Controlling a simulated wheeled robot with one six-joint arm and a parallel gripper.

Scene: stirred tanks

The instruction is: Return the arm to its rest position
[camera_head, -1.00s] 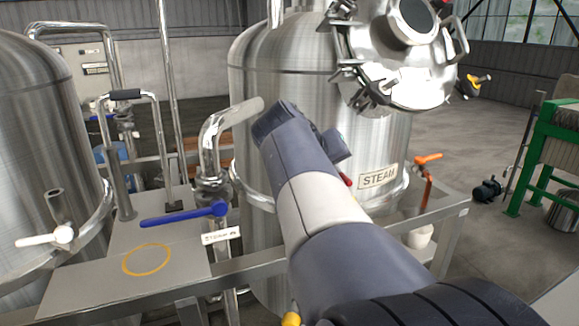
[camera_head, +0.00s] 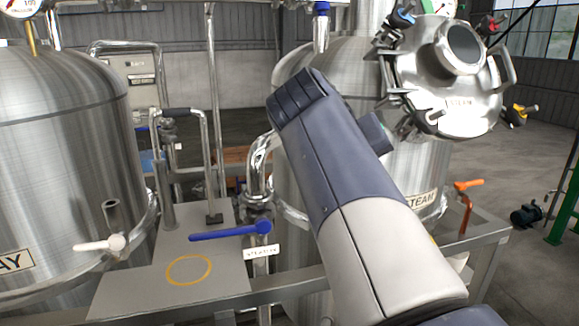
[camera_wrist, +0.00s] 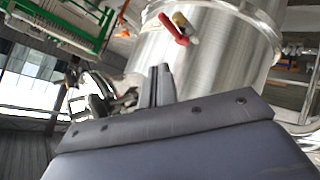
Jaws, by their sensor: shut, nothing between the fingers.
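My arm rises from the bottom right of the head view, in front of the steel tank labelled STEAM (camera_head: 425,165). Its wrist end points up and to the left, and the fingers are hidden in that view. In the wrist view my gripper (camera_wrist: 161,80) shows as dark fingers shut together with nothing between them. The tank's steel wall (camera_wrist: 195,60) and a red-handled valve (camera_wrist: 172,28) are beyond the fingers. I cannot tell how far the fingers are from the tank.
A blue-handled valve (camera_head: 230,231) is left of my arm, above a grey platform (camera_head: 130,290) with a yellow ring (camera_head: 189,270). Another tank (camera_head: 60,150) stands at the left. An orange-handled valve (camera_head: 468,185) is at the right. Open floor (camera_head: 540,165) lies beyond.

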